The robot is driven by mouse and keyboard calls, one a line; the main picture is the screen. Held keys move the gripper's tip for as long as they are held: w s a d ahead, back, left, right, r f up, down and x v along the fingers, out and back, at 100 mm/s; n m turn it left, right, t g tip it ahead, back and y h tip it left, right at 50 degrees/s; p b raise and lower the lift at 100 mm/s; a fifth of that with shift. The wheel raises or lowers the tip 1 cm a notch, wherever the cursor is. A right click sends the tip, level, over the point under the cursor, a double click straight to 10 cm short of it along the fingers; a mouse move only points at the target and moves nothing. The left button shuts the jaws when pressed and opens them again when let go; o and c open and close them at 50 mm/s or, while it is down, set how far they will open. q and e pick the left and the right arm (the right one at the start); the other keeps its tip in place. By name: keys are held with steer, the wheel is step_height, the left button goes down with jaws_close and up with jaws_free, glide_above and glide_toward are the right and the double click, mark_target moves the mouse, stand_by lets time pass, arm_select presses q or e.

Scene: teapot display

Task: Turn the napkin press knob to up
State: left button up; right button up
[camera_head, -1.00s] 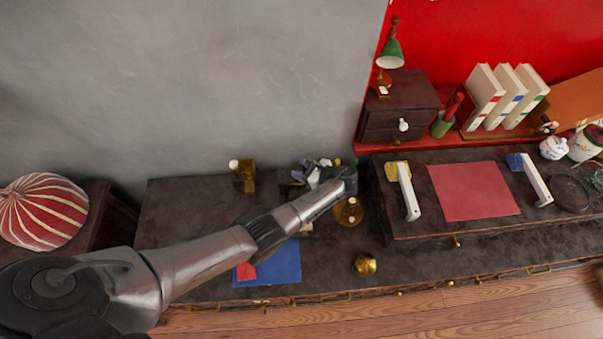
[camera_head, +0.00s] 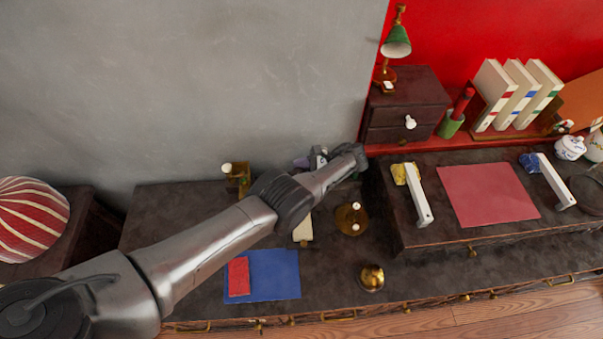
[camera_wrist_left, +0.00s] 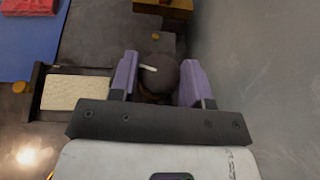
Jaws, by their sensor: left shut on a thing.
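The napkin press shows in the left wrist view as a dark base with a cream pad (camera_wrist_left: 75,92). In the head view the pad (camera_head: 303,229) lies partly behind my left arm. Its round dark knob (camera_wrist_left: 160,72) carries a white pointer mark, which points to the left in the wrist view. My left gripper (camera_wrist_left: 159,80) has its two purple fingers on either side of the knob, shut on it. In the head view my left gripper (camera_head: 316,160) is mostly hidden behind my wrist, and the knob is hidden. My right gripper is not in view.
A brass holder (camera_head: 237,175) stands left of my gripper near the grey wall. A brass piece with white knobs (camera_head: 349,218) and a brass dome (camera_head: 371,277) stand to the right. A blue mat (camera_head: 275,278) with a red cloth (camera_head: 238,276) lies in front.

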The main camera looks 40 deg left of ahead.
arm_select(q)
steer(key=shift+f, duration=0.1)
stand_by(0.4)
steer(key=o, duration=0.9)
steer(key=shift+a, duration=0.1)
